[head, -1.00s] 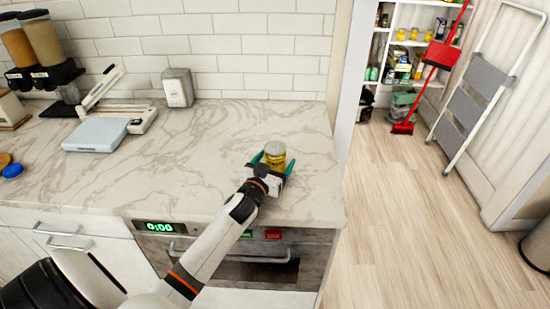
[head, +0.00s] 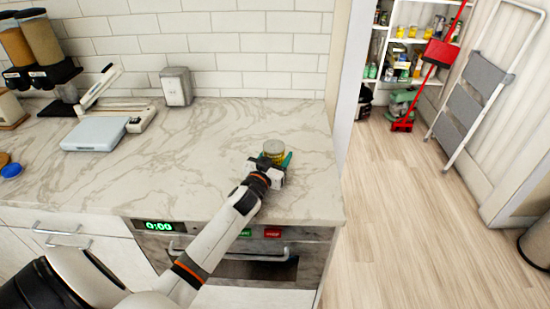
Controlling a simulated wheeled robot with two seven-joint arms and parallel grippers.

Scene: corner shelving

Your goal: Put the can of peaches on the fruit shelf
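A small can (head: 273,149) with a yellow label and a pale lid is upright at the right part of the marble counter, in the head view. Its label is too small to read. My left gripper (head: 275,158) is at the can from the near side. Its green fingers are close in against the can's sides, and it looks shut on it. The gripper hides the can's lower part, so I cannot tell whether it touches the counter. The pantry shelves (head: 408,47) stand at the back right; which one is the fruit shelf cannot be told. My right gripper is not in view.
A white scale (head: 95,134), a slicer and a metal dispenser (head: 177,88) stand at the counter's back left. A wall edge divides counter from pantry. A red broom and dustpan (head: 440,54) and a folded stepladder (head: 470,100) stand near the shelves.

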